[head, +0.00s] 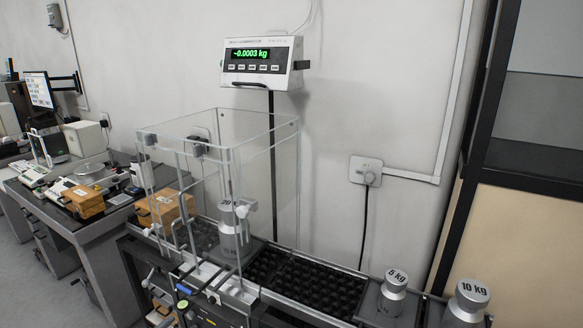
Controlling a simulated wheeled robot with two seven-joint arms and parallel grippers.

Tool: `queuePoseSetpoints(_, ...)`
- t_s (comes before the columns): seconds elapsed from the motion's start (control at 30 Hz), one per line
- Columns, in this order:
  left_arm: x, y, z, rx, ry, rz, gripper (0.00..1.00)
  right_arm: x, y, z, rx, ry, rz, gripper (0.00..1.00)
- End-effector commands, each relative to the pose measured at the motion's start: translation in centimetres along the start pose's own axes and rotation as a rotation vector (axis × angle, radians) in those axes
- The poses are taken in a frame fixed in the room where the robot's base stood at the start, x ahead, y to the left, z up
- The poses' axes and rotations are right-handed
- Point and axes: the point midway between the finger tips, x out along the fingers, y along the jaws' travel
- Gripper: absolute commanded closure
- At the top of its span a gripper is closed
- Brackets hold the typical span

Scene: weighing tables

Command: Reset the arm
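Neither of my grippers shows in the head view, and no part of my arms can be made out. A clear glass case (285,180) stands on the weighing table in the middle. A large silver weight (230,238) stands upright inside it, with a label on top that seems to start with 20. The indicator (262,62) above the case reads -0.0003 kg in green.
A 5 kg weight (391,298) and a 10 kg weight (465,306) stand at the lower right. A black textured strip (318,285) beside the case is clear. A wooden box (84,201) and instruments sit on the left bench. A dark-framed cabinet (535,215) stands at right.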

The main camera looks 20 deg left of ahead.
Motion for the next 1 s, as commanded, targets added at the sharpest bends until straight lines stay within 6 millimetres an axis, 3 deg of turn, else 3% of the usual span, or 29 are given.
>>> queuePoseSetpoints(0.17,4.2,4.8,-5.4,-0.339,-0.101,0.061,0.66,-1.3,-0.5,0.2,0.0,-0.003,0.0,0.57)
queuePoseSetpoints(0.23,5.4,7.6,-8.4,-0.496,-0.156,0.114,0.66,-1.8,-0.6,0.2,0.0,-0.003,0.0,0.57)
queuePoseSetpoints(0.33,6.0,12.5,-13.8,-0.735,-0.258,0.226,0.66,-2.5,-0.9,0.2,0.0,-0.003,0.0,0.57)
queuePoseSetpoints(0.43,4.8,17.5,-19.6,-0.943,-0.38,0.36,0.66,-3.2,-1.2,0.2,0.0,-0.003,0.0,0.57)
queuePoseSetpoints(0.57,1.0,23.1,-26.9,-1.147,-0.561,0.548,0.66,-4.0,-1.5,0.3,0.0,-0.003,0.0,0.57)
queuePoseSetpoints(0.7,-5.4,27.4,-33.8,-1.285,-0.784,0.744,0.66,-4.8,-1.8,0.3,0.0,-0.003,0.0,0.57)
queuePoseSetpoints(0.8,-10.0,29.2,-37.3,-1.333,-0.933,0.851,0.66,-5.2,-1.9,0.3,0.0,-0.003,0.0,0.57)
queuePoseSetpoints(0.9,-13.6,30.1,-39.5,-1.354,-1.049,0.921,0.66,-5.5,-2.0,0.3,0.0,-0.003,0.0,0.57)
queuePoseSetpoints(1.0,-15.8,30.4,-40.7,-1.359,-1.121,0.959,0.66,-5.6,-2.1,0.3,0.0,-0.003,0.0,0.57)
